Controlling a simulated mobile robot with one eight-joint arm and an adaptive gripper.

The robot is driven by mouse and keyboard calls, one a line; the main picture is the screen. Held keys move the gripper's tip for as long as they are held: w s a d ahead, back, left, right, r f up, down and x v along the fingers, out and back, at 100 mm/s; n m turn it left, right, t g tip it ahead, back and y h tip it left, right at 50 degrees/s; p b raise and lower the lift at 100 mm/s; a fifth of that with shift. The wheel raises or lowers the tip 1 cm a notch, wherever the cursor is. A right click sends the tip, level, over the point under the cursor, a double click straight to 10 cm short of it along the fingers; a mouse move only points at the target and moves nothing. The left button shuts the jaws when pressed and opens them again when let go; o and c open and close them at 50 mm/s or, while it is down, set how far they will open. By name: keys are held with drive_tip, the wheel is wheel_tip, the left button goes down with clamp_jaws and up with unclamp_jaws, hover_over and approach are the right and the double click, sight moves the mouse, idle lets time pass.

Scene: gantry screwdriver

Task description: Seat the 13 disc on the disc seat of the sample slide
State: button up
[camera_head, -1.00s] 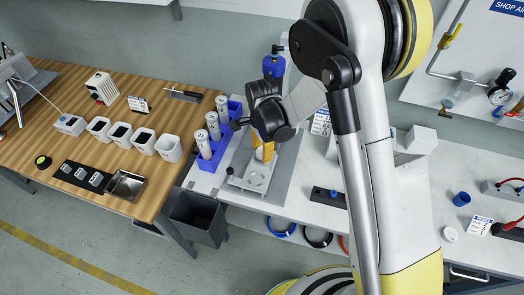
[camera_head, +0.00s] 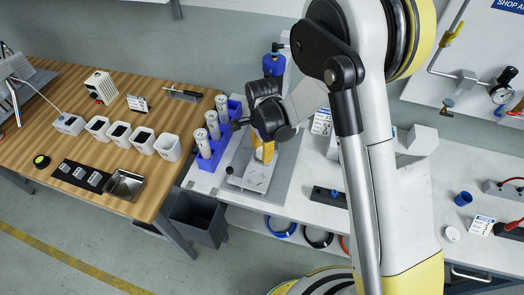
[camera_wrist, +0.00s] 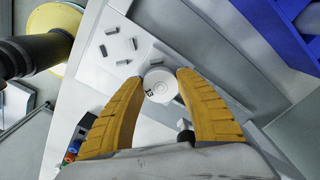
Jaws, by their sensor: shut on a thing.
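The white disc marked 13 (camera_wrist: 160,85) sits between the tips of my yellow gripper fingers (camera_wrist: 159,77) in the wrist view. My gripper is shut on it. In the head view my gripper (camera_head: 266,152) points down over the back of a pale plate (camera_head: 250,180) on the right bench, which appears to be the sample slide. In the wrist view a pale surface with several small grey blocks (camera_wrist: 111,30) lies beyond the disc. The disc seat cannot be made out, and the gap between disc and plate cannot be judged.
A blue rack (camera_head: 213,157) with white cylinders stands just left of the plate. A blue-topped device (camera_head: 273,66) stands behind my gripper. A small dark knob (camera_head: 229,170) is at the plate's left edge. A dark bin (camera_head: 196,217) stands below the bench.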

drive_tip(key=shift+f, duration=0.35)
drive_tip(key=o, duration=1.2)
drive_tip(key=shift+r, duration=0.1)
wheel_tip(320, 180, up, 7)
drive_tip(key=shift+r, duration=0.15)
